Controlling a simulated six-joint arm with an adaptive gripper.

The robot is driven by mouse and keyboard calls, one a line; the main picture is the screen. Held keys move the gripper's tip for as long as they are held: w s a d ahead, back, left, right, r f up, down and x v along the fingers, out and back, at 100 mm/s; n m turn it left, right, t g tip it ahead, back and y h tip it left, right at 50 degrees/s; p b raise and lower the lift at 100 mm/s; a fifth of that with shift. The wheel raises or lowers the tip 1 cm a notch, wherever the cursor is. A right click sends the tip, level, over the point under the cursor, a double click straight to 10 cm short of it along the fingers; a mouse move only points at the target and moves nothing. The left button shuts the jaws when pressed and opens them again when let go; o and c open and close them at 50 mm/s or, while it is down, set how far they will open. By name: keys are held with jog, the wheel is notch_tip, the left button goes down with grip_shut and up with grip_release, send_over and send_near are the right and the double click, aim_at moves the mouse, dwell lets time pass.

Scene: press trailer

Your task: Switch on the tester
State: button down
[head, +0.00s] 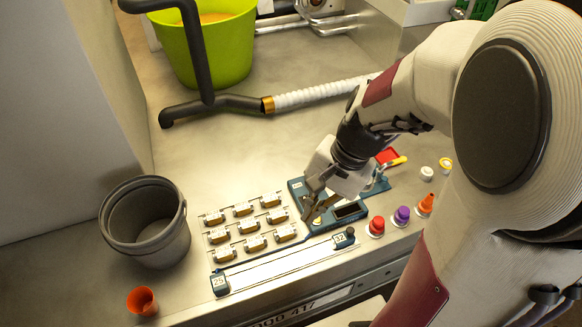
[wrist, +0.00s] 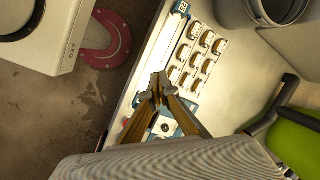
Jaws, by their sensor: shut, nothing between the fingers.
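The tester appears to be the blue device (head: 349,211) with a dark display, lying on the bench in the middle of the head view. My gripper (head: 309,216) is over its left part, fingers pointing down, shut and empty. The fingers cover part of the tester's face, and a small yellowish spot shows near the tips. I cannot tell whether they touch it. In the wrist view, my gripper's fingertips (wrist: 160,84) are together, and part of the tester (wrist: 166,127) with a dark round knob shows between the fingers.
A tray of metal parts (head: 241,230) lies left of the tester, with a long white strip (head: 284,265) in front. Red (head: 376,226), purple (head: 401,215) and orange (head: 425,203) caps stand at right. A grey bucket (head: 148,225) and orange cup (head: 142,301) stand at left.

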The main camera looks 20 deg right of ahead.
jog(key=w+d+f+m+t, duration=0.1)
jog(key=w+d+f+m, duration=0.1)
jog(key=w+m, duration=0.4)
jog(key=w+d+f+m+t+y, duration=0.1)
jog(key=w+f+m, duration=0.4)
jog(key=m, duration=0.7)
jog(key=w+d+f+m+t, duration=0.3)
jog(key=w+m, duration=0.4)
jog(key=m, duration=0.3)
jog(key=shift+d+f+y, duration=0.4)
jog(key=shift+d+f, duration=0.35)
jog(key=shift+d, duration=0.2)
jog(key=shift+f, duration=0.2)
jog(key=shift+s+f, duration=0.2)
jog(key=shift+f, duration=1.2)
jog(key=shift+s+f, duration=0.15)
jog(key=shift+f, duration=1.25)
jog(key=shift+s+f, duration=0.2)
jog(key=shift+f, duration=1.2)
jog(key=shift+s+f, duration=0.1)
jog(key=shift+f, duration=0.6)
jog(key=shift+r, duration=0.1)
